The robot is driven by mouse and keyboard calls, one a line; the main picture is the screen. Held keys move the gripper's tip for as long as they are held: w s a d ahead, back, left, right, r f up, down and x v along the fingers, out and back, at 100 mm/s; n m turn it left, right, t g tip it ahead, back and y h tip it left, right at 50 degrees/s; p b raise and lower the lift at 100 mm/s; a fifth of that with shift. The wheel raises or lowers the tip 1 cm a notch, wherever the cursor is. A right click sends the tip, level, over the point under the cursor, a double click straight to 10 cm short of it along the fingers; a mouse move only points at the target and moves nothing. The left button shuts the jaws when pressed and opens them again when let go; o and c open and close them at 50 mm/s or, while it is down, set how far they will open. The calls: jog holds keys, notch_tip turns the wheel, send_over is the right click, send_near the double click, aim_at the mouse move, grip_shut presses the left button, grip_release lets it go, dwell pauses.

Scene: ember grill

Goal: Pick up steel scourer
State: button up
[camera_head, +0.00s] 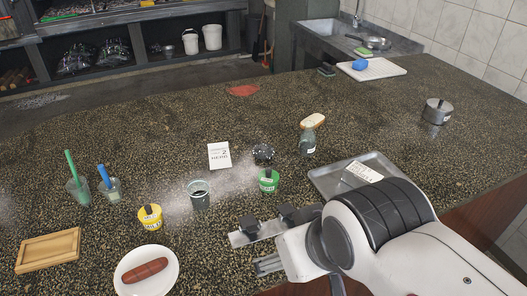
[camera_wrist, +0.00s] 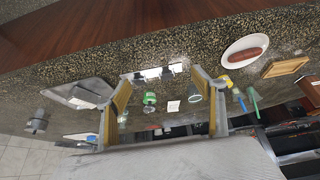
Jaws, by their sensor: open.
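A dark, rough round clump that looks like the steel scourer (camera_head: 263,153) lies on the speckled counter in the head view, just behind the green tub (camera_head: 268,180). In the wrist view a small dark shape (camera_wrist: 149,108) beside the green tub seems to be the same thing, too small to be sure. My gripper (camera_head: 254,250) is low at the counter's front edge, nearer the camera than the scourer and well apart from it. In the wrist view my gripper (camera_wrist: 163,95) has its two fingers wide apart with nothing between them.
A metal tray (camera_head: 328,182) is right; a plate with a sausage (camera_head: 174,270) and wooden tray (camera_head: 48,268) are left. The back counter is mostly clear.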

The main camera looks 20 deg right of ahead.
jog(key=w+a+r+m+t+y, duration=0.1)
jog(key=w+a+r+t, duration=0.15)
jog(key=w, duration=1.35)
jog(key=w+a+r+m+t, duration=0.2)
jog(key=w+a+t, duration=0.1)
jog(key=w, duration=1.3)
jog(key=m+h, duration=0.4)
jog(key=h, duration=0.3)
send_near(264, 152)
jog(key=w+a+r, duration=0.4)
jog(key=w, duration=0.2)
jog(key=d+f, duration=0.1)
jog(key=d+f+m+g+h, duration=0.1)
jog(key=f, duration=0.1)
jog(key=d+f+h, duration=0.1)
jog(key=shift+s+f+m+g, duration=0.1)
jog(key=shift+f+m+g, duration=0.15)
jog(key=shift+m, duration=0.05)
jog(key=shift+d+f+g+h, duration=0.3)
jog(key=shift+d+f+h, duration=0.1)
jog(key=shift+f+h, duration=0.1)
